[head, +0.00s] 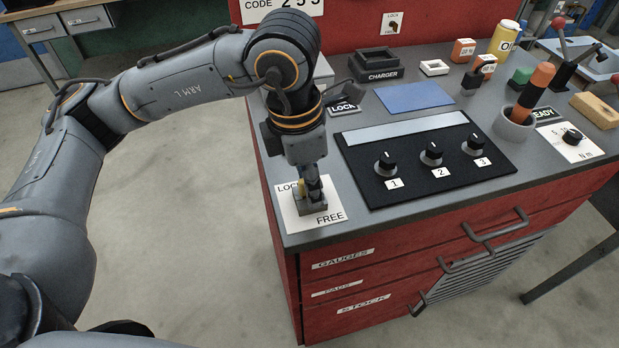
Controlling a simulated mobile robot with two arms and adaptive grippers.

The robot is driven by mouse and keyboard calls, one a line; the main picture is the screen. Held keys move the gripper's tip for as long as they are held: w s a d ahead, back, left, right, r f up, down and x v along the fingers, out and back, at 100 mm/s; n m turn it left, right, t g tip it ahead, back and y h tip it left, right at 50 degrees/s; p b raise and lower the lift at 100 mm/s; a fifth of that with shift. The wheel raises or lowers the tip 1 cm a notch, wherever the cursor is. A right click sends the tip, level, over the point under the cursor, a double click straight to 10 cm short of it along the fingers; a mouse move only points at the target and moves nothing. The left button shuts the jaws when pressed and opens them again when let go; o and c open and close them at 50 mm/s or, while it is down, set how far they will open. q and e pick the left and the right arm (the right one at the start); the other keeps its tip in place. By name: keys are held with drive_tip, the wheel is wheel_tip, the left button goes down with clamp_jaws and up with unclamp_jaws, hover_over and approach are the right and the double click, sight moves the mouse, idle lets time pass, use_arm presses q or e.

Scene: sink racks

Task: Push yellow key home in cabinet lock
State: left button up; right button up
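My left gripper (311,186) points down over a dark grey block (312,208) on the white plate marked LOCK and FREE (293,215), at the near left corner of the cabinet top. A small yellow piece, likely the yellow key (301,187), shows at the left side of the fingers, just above the block. The fingers hide most of it, and I cannot tell how deep it sits or whether they grip it. The fingers look close together. My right gripper is not in view.
A black panel (500,163) with three knobs lies right of the plate. Behind are a charger (380,62), a blue mat (413,97) and a LOCK label (344,107). An orange-and-black cylinder (533,88) stands in a grey holder at right. Red drawers (345,290) are below.

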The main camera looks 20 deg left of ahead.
sight(300, 181)
use_arm(q)
wheel_tip(300, 181, up, 12)
drive_tip(key=a, duration=0.1)
drive_tip(key=shift+s, duration=0.4)
drive_tip(key=shift+a+f, duration=0.1)
